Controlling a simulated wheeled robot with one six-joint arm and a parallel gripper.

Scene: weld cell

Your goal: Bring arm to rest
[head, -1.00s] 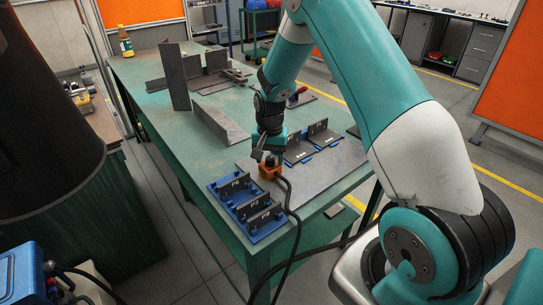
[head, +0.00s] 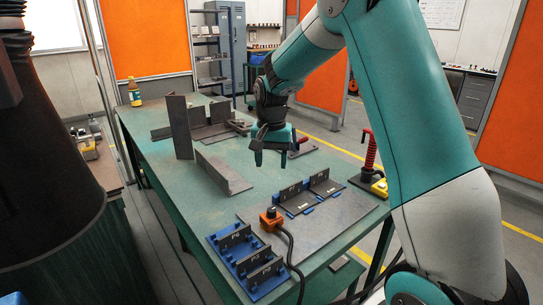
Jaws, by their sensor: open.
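My gripper (head: 270,158) is above the green table (head: 205,210), pointing down, with its fingers clear of the table top. It is open and I see nothing between its fingers. The teal and white arm rises from the right side of the view and bends over to the gripper. An orange block with a black knob and a cable (head: 271,218) sits below and in front of the gripper, apart from it.
A blue fixture (head: 247,262) with dark plates stands at the near edge. Angle brackets (head: 310,192) lie on a grey plate. Tall steel plates (head: 180,127) stand farther back. A red-handled tool (head: 370,160) is at the right edge, beside the arm.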

